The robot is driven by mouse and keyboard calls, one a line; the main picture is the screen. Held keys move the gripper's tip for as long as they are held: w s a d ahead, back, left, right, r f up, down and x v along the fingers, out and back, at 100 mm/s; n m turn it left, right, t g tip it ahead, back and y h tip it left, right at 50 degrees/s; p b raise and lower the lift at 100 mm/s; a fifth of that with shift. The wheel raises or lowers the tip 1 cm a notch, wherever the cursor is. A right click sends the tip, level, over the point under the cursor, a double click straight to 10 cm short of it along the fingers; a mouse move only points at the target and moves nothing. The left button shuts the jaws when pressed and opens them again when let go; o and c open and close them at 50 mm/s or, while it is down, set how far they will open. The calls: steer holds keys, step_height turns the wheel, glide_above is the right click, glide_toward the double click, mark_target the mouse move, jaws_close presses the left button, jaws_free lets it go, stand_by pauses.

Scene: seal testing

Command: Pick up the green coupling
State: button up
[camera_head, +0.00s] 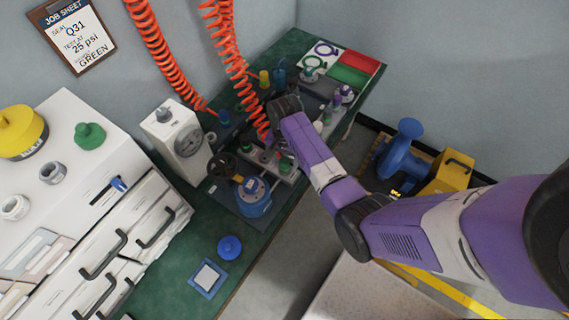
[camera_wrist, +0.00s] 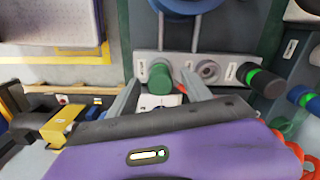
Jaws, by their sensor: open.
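The green coupling (camera_wrist: 160,78) is a short green cylinder on a light grey strip (camera_wrist: 230,62) in the wrist view. It also shows in the head view (camera_head: 286,164), below the end of my arm. My gripper (camera_wrist: 159,77) is open, with one finger on each side of the green coupling in the picture. I cannot tell whether the fingers touch it or how far above it they are. In the head view my fingers are too small and covered to make out.
Beside the coupling on the strip are a grey ring fitting (camera_wrist: 207,70) and a black fitting with a green band (camera_wrist: 262,82). A blue round device (camera_head: 254,196) stands close by. Orange coiled hoses (camera_head: 232,62) hang near my arm. The front bench has clear room.

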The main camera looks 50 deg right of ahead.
steer(key=shift+f, duration=0.1)
jaws_close()
stand_by(0.4)
